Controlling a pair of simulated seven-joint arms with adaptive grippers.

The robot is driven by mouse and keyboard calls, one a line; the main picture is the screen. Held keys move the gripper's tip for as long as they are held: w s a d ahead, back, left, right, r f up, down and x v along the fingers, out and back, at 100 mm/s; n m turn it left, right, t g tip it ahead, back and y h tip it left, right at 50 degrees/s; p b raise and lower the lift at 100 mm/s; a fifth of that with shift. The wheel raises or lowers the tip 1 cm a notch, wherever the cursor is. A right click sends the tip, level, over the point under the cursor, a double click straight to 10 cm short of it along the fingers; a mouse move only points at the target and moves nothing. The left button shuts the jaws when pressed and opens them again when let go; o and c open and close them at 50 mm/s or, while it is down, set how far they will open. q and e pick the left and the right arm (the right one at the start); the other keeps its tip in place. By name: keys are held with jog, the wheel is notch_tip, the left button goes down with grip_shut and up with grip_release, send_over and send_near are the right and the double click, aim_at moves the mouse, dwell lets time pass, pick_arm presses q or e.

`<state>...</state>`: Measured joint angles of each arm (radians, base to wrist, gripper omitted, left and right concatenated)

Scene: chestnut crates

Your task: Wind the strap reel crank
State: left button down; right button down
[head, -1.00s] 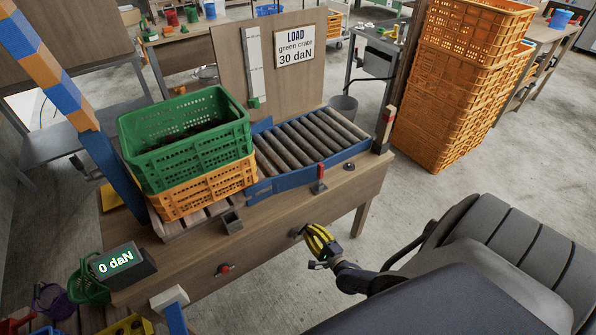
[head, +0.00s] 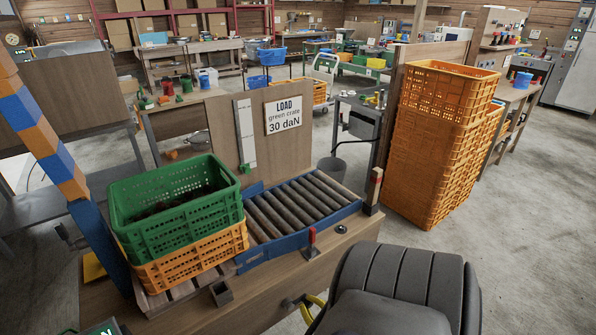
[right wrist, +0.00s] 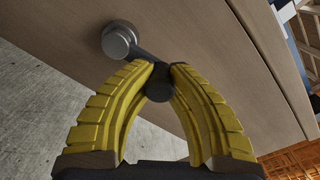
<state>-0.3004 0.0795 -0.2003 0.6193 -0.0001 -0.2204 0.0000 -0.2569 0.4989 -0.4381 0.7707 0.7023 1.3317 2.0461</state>
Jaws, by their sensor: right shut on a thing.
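The strap reel crank shows in the right wrist view as a grey round hub (right wrist: 119,41) on the wooden bench front, with a short dark arm leading to a dark handle (right wrist: 160,84). My right gripper (right wrist: 161,70) has its yellow ribbed fingers shut on that handle. In the head view the crank (head: 293,302) is at the bench front, and my right gripper (head: 313,307) is partly hidden behind my own arm. A green crate (head: 177,222) with dark contents sits on an orange crate (head: 192,266) at the left. My left gripper is not in view.
A blue-framed roller conveyor (head: 300,238) lies right of the crates. A sign (head: 283,115) reads "LOAD green crate 30 daN". Tall stacked orange crates (head: 437,150) stand at the right. The display (head: 102,329) is mostly cut off below. Open floor lies at right.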

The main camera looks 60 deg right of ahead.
dwell(0.4)
jog(key=c, duration=1.1)
grip_release()
jog(key=v, duration=1.2)
